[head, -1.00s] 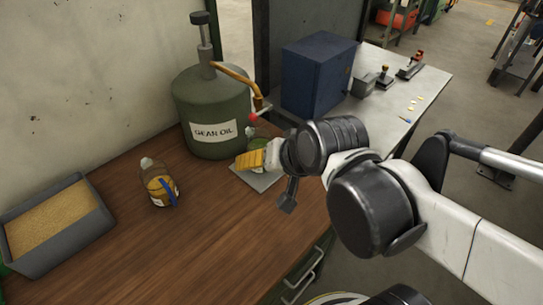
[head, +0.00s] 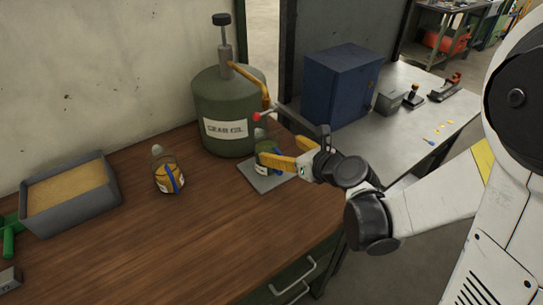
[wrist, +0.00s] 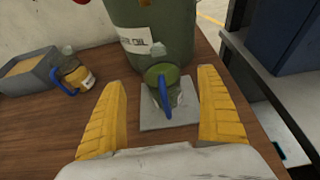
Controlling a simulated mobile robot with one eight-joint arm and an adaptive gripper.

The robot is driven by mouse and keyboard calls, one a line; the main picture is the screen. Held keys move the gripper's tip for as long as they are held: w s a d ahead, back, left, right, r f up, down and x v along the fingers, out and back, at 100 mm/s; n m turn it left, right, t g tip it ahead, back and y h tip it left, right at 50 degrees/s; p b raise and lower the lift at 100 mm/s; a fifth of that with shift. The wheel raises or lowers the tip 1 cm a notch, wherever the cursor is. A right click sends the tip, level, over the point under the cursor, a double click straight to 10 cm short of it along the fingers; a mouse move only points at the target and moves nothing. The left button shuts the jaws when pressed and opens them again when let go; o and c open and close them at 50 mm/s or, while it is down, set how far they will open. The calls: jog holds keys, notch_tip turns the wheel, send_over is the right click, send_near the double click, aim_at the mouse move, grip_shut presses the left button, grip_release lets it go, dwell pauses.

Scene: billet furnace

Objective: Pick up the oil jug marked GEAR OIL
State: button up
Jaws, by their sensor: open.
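A small clear jug with green contents and a blue handle (head: 263,145) stands upright on a grey plate (head: 262,184), below the tap of a large green drum (head: 222,92) labelled GEAR OIL. No readable label shows on the jug itself. My gripper (head: 279,149) is open, its yellow fingers reaching toward the jug. In the wrist view the green jug (wrist: 160,76) appears between the spread fingers of my gripper (wrist: 162,78), its blue handle facing me. I cannot tell whether a finger touches it. A second jug with amber contents and a blue handle (head: 166,172) stands apart to the left.
A grey tray of tan granules (head: 113,180) sits at the left of the wooden bench. A blue cabinet (head: 340,85) and small tools stand on the metal table at right. The drum's orange pipe and red-knobbed tap (head: 258,116) overhang the jug. The bench front is clear.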

aim_at(275, 147)
jog(key=b+x, duration=0.2)
jog(key=x, duration=0.5)
jog(key=shift+s+f, duration=0.1)
jog(key=shift+f, duration=0.05)
jog(key=shift+w+a, duration=0.15)
jog(key=shift+w, duration=0.2)
jog(key=c, duration=1.5)
